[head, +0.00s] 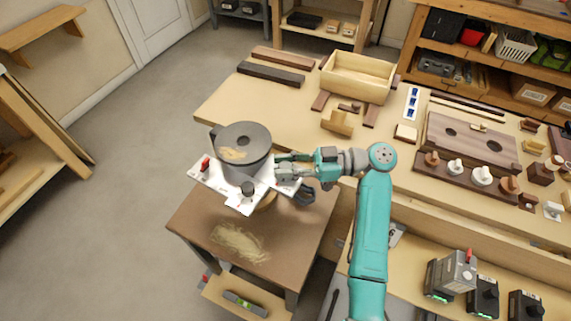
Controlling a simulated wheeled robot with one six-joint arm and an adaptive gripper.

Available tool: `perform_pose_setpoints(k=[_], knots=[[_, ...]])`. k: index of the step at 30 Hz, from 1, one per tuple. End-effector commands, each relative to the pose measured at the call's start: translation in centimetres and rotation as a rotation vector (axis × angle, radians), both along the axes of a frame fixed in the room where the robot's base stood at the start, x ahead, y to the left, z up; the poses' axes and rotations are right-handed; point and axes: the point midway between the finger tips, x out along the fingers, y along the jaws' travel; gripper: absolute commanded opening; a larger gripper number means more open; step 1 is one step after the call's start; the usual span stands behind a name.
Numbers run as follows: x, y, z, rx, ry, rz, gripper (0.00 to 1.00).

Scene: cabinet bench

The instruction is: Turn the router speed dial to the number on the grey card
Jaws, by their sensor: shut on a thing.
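The router is a dark grey round motor body (243,150) standing on a white plate (223,186). The plate carries a red part at its left and a dark knob (247,188) at its front. My gripper (282,167) comes in from the right and is shut at the right side of the router body, where the speed dial seems to be. The fingers hide the dial, and its setting cannot be read. A small grey card (397,231) with a dark mark lies at the bench edge, partly behind my arm. Its number is too small to read surely.
The router stands on a low brown table (192,220) with wood shavings (238,242) in front. The long bench behind holds a wooden box (357,78), wood blocks and a board with knobs (481,176). Floor at left is clear.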

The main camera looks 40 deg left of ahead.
Motion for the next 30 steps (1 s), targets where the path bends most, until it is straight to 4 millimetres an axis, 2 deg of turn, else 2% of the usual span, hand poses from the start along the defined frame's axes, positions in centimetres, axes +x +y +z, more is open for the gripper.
perform_pose_setpoints(k=[9, 25, 26, 29, 30], knots=[[-0.03, 0.05, -0.09, -0.004, 0.002, 0.121, 0.0], [-0.13, 0.03, -0.22, -0.004, 0.003, 0.146, 0.0], [-0.13, 0.03, -0.22, -0.004, 0.003, 0.146, 0.33], [-0.11, 0.03, -0.2, -0.004, 0.003, 0.145, 0.57], [-0.11, 0.03, -0.18, -0.004, 0.002, 0.145, 0.57]])
